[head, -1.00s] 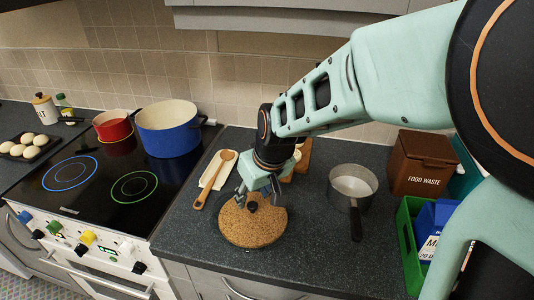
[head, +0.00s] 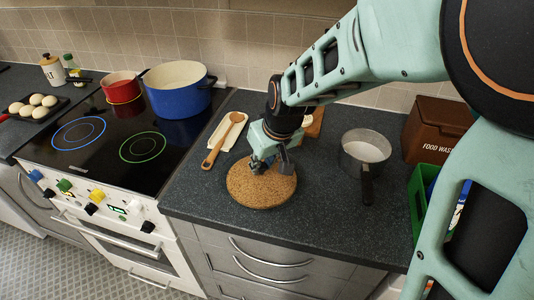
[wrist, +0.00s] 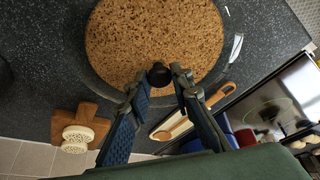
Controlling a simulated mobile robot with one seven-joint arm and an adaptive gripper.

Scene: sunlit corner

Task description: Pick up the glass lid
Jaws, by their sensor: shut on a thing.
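The glass lid is clear, with a round black knob (wrist: 159,74), and it lies over the cork mat (head: 262,190). In the wrist view the lid's clear rim shows as a ring outside the cork (wrist: 140,40). My gripper (wrist: 158,84) is shut on the knob, one finger on each side of it. In the head view my gripper (head: 260,166) reaches down over the far part of the mat and hides most of the knob. I cannot tell whether the lid touches the mat.
A wooden spoon (head: 225,138) on a pale rest lies left of my gripper. A saucepan (head: 364,150) stands to the right, near a brown food waste bin (head: 434,128) and a green crate (head: 418,205). The stove with a blue pot (head: 178,95) is at left. The counter's front is clear.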

